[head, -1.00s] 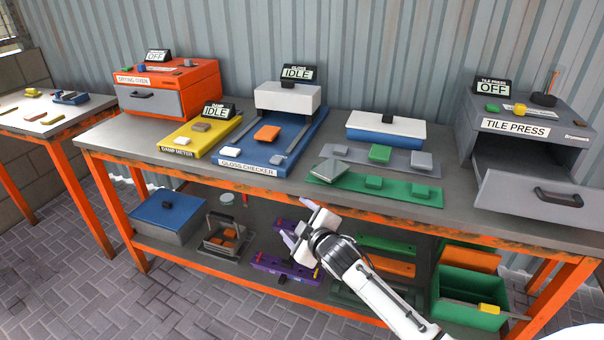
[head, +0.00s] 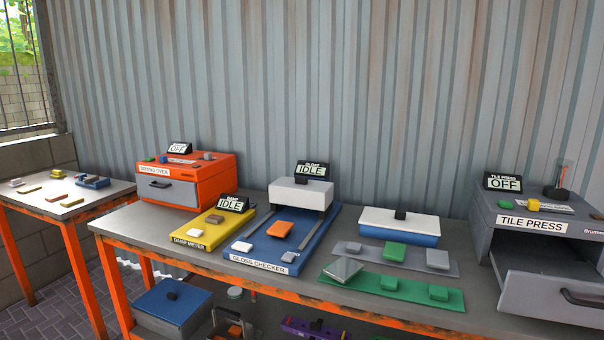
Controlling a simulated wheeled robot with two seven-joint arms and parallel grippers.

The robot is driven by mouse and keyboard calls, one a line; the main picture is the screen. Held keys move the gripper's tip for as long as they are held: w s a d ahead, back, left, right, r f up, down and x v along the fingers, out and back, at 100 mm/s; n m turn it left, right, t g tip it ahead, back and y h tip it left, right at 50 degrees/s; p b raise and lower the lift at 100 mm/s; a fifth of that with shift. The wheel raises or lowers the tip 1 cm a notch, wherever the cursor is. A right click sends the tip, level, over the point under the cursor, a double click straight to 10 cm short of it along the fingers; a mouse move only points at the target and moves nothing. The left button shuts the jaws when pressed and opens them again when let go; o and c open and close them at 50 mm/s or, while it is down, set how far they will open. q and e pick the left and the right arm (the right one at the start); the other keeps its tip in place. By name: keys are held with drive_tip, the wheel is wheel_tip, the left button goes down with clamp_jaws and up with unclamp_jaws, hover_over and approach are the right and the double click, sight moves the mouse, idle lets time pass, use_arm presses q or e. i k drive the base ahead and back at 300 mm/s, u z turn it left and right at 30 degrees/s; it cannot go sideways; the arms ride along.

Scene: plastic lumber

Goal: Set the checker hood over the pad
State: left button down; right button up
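The gloss checker (head: 258,258) is a blue base with two grey rails on the bench. Its white hood (head: 300,194), with a black knob on top, stands at the back end of the rails. An orange tile (head: 280,229) lies between the rails, in front of the hood; any pad under it is hidden. A small white block (head: 242,246) sits at the base's front left. The display (head: 313,170) behind the hood reads IDLE. Neither gripper is in view.
The yellow damp meter (head: 196,231) and orange drying oven (head: 187,183) stand left. A blue box with a white lid (head: 399,222), grey and green strips (head: 395,289) with blocks, and the tile press (head: 535,235) with its drawer out stand right. A side table (head: 62,203) is far left.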

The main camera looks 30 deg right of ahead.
sight(299, 191)
drive_tip(key=u, duration=0.7)
drive_tip(key=i, duration=2.2)
drive_tip(key=z, duration=3.25)
